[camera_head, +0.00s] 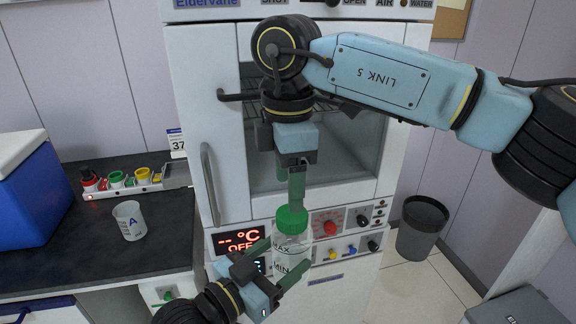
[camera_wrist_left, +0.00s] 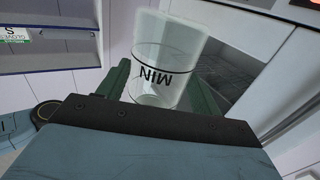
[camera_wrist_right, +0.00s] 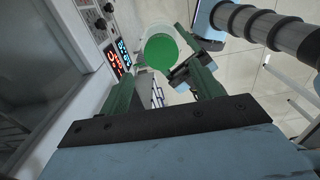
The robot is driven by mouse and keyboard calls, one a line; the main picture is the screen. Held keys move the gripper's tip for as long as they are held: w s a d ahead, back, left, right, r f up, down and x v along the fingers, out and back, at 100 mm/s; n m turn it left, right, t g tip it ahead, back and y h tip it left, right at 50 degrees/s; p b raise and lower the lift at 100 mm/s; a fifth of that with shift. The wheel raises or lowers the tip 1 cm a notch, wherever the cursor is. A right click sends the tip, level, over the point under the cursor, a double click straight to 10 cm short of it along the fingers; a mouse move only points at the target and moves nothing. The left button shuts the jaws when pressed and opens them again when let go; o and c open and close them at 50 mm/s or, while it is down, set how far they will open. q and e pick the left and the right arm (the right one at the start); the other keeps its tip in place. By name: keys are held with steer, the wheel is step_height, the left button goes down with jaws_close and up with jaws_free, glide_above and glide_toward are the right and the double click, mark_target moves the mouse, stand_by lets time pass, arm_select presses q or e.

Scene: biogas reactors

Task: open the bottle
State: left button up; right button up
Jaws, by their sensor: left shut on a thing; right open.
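The bottle (camera_head: 291,252) is clear with MAX and MIN marks and has a green cap (camera_head: 291,219) on top. It stands upright in the air in front of the oven's control panel. My left gripper (camera_head: 279,262) is shut on the bottle's body; the clear body also shows between its fingers in the left wrist view (camera_wrist_left: 163,72). My right gripper (camera_head: 297,200) is open and points down, its fingertips just above or at the cap. In the right wrist view the cap (camera_wrist_right: 161,52) shows between and beyond the fingers. Whether the fingers touch the cap is unclear.
A white oven (camera_head: 205,110) with knobs and a red display stands behind the bottle. A grey bin (camera_head: 421,228) stands on the floor at right.

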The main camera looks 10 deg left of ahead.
mark_target(292, 246)
steer(key=shift+f, duration=2.8)
steer(key=shift+c, duration=0.4)
